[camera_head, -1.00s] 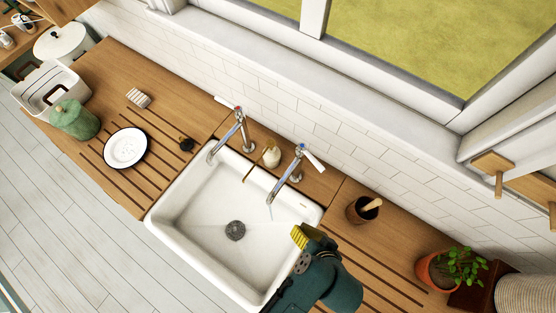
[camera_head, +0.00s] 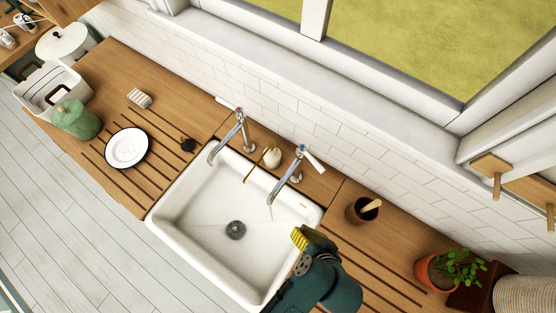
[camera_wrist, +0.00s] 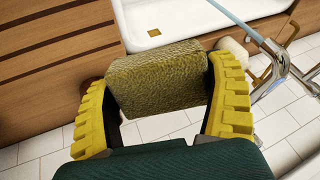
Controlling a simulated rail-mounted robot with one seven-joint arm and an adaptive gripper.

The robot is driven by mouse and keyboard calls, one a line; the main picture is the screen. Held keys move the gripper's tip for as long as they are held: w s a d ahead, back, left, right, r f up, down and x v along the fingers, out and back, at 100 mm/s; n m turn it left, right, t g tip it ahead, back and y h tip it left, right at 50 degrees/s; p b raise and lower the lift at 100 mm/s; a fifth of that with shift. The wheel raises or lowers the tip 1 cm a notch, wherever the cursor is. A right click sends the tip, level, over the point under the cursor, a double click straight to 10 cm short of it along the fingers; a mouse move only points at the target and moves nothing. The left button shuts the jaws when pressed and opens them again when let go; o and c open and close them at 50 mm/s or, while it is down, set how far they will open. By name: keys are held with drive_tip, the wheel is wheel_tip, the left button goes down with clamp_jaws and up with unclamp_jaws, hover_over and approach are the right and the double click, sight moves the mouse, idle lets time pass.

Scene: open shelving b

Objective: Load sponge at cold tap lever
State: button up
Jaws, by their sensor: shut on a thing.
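My gripper (camera_head: 301,238) is over the right rim of the white sink (camera_head: 180,206). In the wrist view its yellow ribbed fingers are shut on an olive-yellow sponge (camera_wrist: 158,78), with one finger on each side of it. In the head view I cannot pick the sponge out from the yellow fingers. Two chrome taps stand behind the sink. The right tap (camera_head: 285,180) has a bluish top and a white lever (camera_head: 313,158). The left tap (camera_head: 232,131) has a reddish mark on top and a white lever (camera_head: 226,102). Both levers are apart from my gripper.
A small cream bottle (camera_head: 272,157) stands between the taps. A brown cup (camera_head: 360,211) and a potted plant (camera_head: 434,272) stand right of the sink. The sink basin is clear.

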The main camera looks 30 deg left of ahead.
drive_tip(key=s+r+p, duration=0.1)
drive_tip(key=s+d+r+p, duration=0.1)
drive_tip(key=p, duration=0.1)
drive_tip(key=s+d+r+p, duration=0.1)
drive_tip(key=s+p, duration=0.1)
drive_tip(key=shift+r, duration=0.35)
idle(0.3)
